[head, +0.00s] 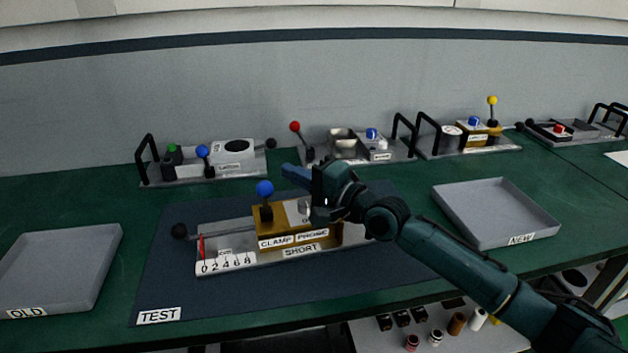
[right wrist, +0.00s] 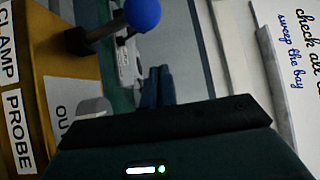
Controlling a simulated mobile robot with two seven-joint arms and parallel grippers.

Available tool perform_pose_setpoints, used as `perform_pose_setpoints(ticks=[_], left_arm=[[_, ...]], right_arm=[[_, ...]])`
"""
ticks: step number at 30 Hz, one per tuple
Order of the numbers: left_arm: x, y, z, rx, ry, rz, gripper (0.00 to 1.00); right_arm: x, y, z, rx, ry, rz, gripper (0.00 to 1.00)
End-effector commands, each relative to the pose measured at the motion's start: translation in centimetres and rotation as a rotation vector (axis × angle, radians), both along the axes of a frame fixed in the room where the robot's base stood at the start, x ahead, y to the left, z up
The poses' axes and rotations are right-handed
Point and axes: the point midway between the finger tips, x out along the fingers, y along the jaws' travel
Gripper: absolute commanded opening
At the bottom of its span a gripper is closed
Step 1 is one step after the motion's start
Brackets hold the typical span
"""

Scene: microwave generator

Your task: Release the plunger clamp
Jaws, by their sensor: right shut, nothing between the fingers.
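A lever with a blue ball (head: 265,188) stands upright on the block above the CLAMP label. The ball (right wrist: 142,14) also shows at the top of the right wrist view. A rod with a black ball (head: 180,231) sticks out to the left above a numbered scale (head: 226,264). My right gripper (head: 288,172) is shut and empty, behind and right of the blue ball, apart from it. My arm hides the unit's right end. My left gripper is not in view.
An OLD tray (head: 62,262) lies at left and a NEW tray (head: 495,212) at right, both empty. Several other devices, including a white-boxed unit (head: 232,158) and a red-ball lever (head: 295,127), line the back of the green bench. The mat's front is clear.

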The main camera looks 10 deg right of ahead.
Motion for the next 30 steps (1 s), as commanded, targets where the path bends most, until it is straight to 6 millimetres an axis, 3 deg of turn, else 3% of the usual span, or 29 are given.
perform_pose_setpoints(ticks=[2, 5, 12, 30], left_arm=[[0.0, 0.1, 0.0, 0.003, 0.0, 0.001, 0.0], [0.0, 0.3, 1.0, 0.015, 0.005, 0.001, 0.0], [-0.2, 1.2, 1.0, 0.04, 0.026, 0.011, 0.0], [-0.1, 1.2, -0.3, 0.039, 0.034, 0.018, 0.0]], right_arm=[[0.9, 1.0, 0.2, 0.0, -0.001, 0.001, 0.0], [-0.4, 1.4, 0.3, 0.003, 0.004, 0.003, 0.0], [-2.2, 2.3, 0.1, 0.002, 0.002, 0.001, 0.0], [-3.3, 2.7, -0.8, 0.004, -0.031, 0.001, 0.0]])
